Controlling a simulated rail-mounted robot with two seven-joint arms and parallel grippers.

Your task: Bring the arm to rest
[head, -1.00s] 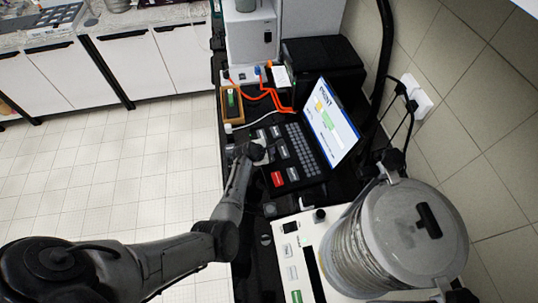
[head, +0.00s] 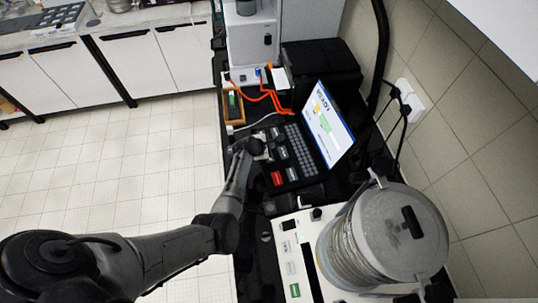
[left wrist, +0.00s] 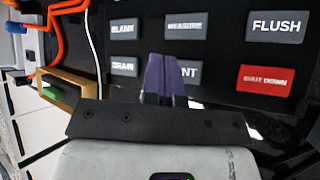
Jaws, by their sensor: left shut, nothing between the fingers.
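My left gripper (head: 264,150) is over the black keypad panel in front of the screen. In the left wrist view its purple fingers (left wrist: 164,72) are shut with nothing between them. They lie between the DRAIN key (left wrist: 124,66) and a key ending in "NT" (left wrist: 190,73), whose left part they hide. I cannot tell whether the fingertips touch the panel. My left arm reaches in from the lower left of the head view. My right gripper does not show.
The lit screen (head: 328,122) stands behind the keys, with a red SHUT DOWN key (left wrist: 266,80) nearby. A lidded sieve stack (head: 345,258) stands at lower right. Orange cables (head: 268,97) and a wooden holder (head: 233,107) lie beyond. Open floor (head: 120,165) is to the left.

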